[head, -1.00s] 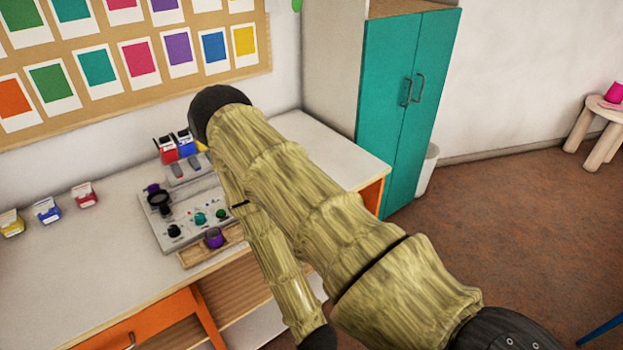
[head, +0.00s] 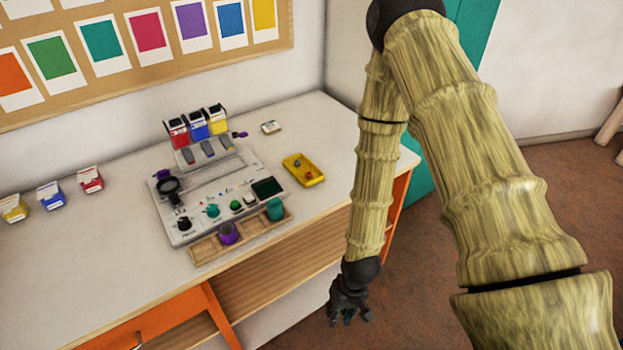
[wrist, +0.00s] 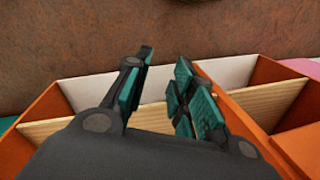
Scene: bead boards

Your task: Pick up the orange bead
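I cannot make out an orange bead for certain in either view. A yellow tray (head: 292,162) on the desk holds a few tiny reddish and greyish pieces, too small to identify. My gripper (head: 348,312) hangs in front of the desk, below the tabletop's edge and well apart from the tray. In the wrist view my gripper (wrist: 164,85) has its dark teal-padded fingers spread, with nothing between them.
Several coloured boxes stand behind and left.

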